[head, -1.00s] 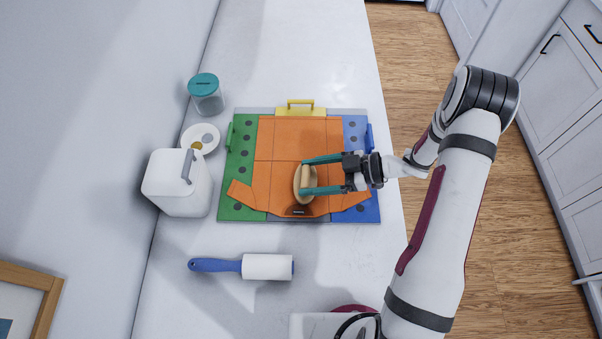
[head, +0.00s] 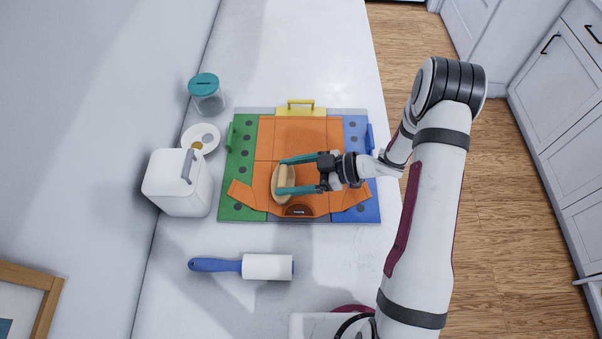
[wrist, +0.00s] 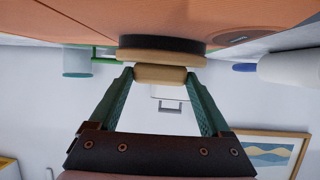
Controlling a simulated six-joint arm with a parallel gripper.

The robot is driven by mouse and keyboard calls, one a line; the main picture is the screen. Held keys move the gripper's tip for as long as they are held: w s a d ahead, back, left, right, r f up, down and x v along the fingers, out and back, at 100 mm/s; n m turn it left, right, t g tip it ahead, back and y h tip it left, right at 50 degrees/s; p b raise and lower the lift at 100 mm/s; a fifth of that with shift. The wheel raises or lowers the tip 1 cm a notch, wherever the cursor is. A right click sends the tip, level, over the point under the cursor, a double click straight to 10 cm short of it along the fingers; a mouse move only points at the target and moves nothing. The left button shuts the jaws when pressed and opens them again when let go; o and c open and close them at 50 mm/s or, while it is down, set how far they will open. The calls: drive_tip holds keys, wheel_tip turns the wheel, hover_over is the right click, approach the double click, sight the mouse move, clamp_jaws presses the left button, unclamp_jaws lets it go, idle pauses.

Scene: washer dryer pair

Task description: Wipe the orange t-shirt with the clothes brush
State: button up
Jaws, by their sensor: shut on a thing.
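The orange t-shirt (head: 315,145) lies spread on a folding board with green, blue and yellow parts; it also fills the top of the wrist view (wrist: 180,18). The clothes brush (head: 279,184), a tan oval, is on the lower left part of the shirt. My gripper (head: 283,176) is shut on the brush's handle from the right. In the wrist view the brush (wrist: 160,55) has its dark bristle side against the shirt, and the fingers hold the raised tan grip.
A lint roller (head: 267,266) with a blue handle lies in front of the board (head: 240,190). A white jug (head: 177,185), a small dish (head: 201,131) with coins and a teal-lidded jar (head: 206,92) stand to the left by the wall. The counter behind the board is clear.

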sight(277, 181)
drive_tip(key=shift+a+r, duration=0.1)
drive_tip(key=shift+a, duration=1.4)
wheel_tip(277, 181, up, 8)
